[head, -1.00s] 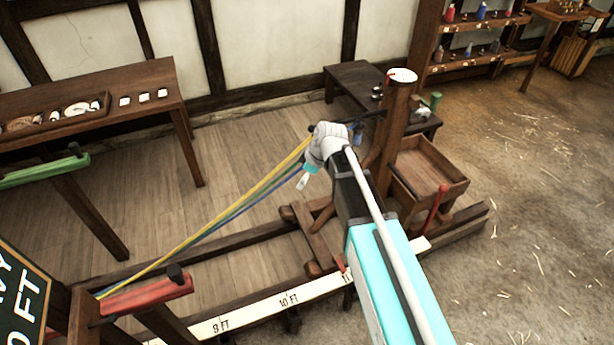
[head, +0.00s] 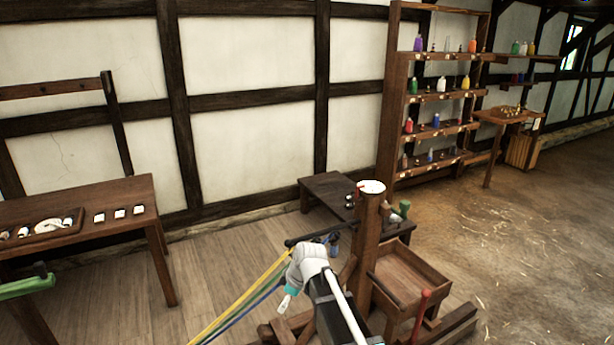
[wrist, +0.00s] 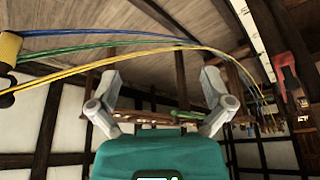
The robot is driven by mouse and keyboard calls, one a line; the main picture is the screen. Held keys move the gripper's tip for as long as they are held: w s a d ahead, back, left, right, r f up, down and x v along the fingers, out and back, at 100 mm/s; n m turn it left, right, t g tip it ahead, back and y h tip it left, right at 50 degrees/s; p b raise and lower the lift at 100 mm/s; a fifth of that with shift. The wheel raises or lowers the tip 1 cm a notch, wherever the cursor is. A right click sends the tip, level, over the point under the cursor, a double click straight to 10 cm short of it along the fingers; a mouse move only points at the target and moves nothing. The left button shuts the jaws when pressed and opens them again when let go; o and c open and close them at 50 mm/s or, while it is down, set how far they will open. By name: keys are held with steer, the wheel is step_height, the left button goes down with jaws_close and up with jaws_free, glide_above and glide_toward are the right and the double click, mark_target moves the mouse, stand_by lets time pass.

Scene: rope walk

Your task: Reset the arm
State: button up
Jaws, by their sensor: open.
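My arm reaches up from the bottom middle in the head view, with its white and teal wrist beside the wooden post (head: 367,235). My gripper (wrist: 158,82) is open in the wrist view, its two grey fingers apart with nothing between them. Yellow, green and blue strands (wrist: 120,45) run across the wrist view beyond the fingers. In the head view the strands (head: 240,305) run from near the post to the lower left, behind my wrist. The fingertips are hard to make out in the head view.
A wooden box (head: 408,275) on the sledge stands right of the post, with a red handle (head: 421,312) beside it. A low dark table (head: 325,188) stands behind. A bench (head: 85,205) is at left, and shelves of bottles (head: 437,97) stand at the back. The floor at right is open.

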steer(key=s+d+m+h, duration=0.1)
steer(key=s+d+m, duration=0.3)
steer(key=d, duration=0.4)
steer(key=s+d+f+m+h, duration=0.1)
steer(key=s+d+m+h, duration=0.1)
steer(key=s+d+m, duration=0.2)
steer(key=s+d+m+g+h, duration=0.1)
steer(key=s+d+m, duration=0.3)
steer(key=d+m, duration=0.3)
steer(key=d, duration=0.5)
steer(key=shift+s+d+f, duration=0.15)
steer(key=shift+s+d, duration=0.1)
steer(key=shift+s, duration=0.15)
stand_by(1.8)
